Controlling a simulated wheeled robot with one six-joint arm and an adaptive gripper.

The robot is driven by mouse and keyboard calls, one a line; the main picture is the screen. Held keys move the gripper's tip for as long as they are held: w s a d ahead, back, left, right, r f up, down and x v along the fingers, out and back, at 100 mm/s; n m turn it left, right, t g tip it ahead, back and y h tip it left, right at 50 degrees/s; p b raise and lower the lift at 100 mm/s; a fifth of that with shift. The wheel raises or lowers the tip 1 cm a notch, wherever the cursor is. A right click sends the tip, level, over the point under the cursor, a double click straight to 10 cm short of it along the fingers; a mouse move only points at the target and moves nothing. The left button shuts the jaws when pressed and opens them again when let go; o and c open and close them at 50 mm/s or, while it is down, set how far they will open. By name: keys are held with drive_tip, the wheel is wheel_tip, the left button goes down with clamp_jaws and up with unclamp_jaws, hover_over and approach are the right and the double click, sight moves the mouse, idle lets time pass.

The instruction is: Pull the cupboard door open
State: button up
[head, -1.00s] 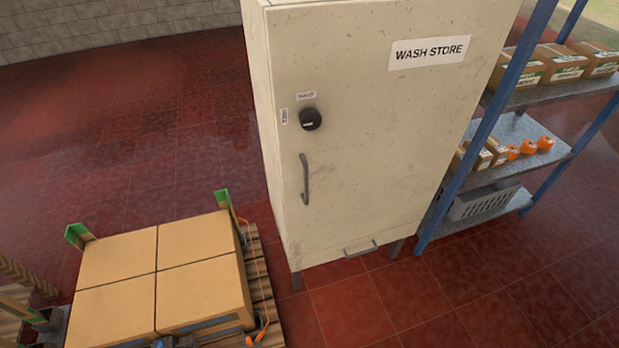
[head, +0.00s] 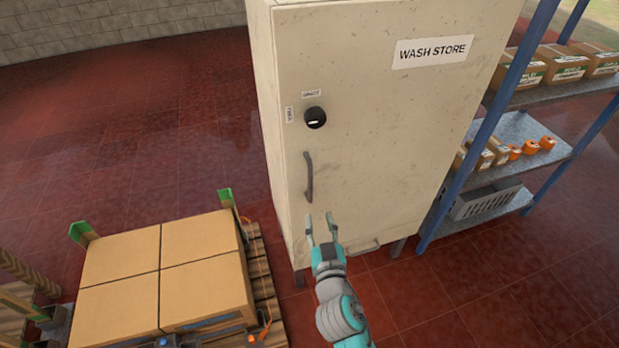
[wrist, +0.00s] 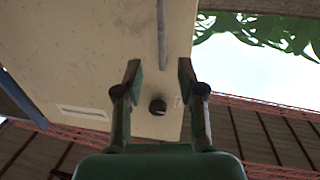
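The cream cupboard door (head: 385,150) carries a "WASH STORE" sign and looks shut in the head view. A grey vertical bar handle (head: 309,177) is on its left side, below a round black knob (head: 315,117) with small labels. My gripper (head: 321,224) is open and empty, just below and right of the handle's lower end. In the wrist view, the open fingers (wrist: 159,75) point up the door, with the handle (wrist: 161,30) beyond and between them and the knob (wrist: 157,107) visible between the fingers. I cannot tell the gap to the door.
A pallet with cardboard boxes (head: 160,275) stands at the left, close to the cupboard. A blue-framed shelf rack (head: 484,140) with boxes stands at the right. Red tiled floor is clear at the front right.

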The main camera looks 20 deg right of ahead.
sight(311, 179)
drive_tip(key=shift+m+h, duration=0.3)
drive_tip(key=w, duration=0.4)
drive_tip(key=w+d+r, duration=0.1)
drive_tip(key=w, duration=0.4)
drive_tip(key=w+d+r, duration=0.1)
drive_tip(key=w, duration=0.3)
drive_tip(key=shift+w+r, duration=0.15)
drive_tip(key=shift+w, duration=0.1)
clamp_jaws()
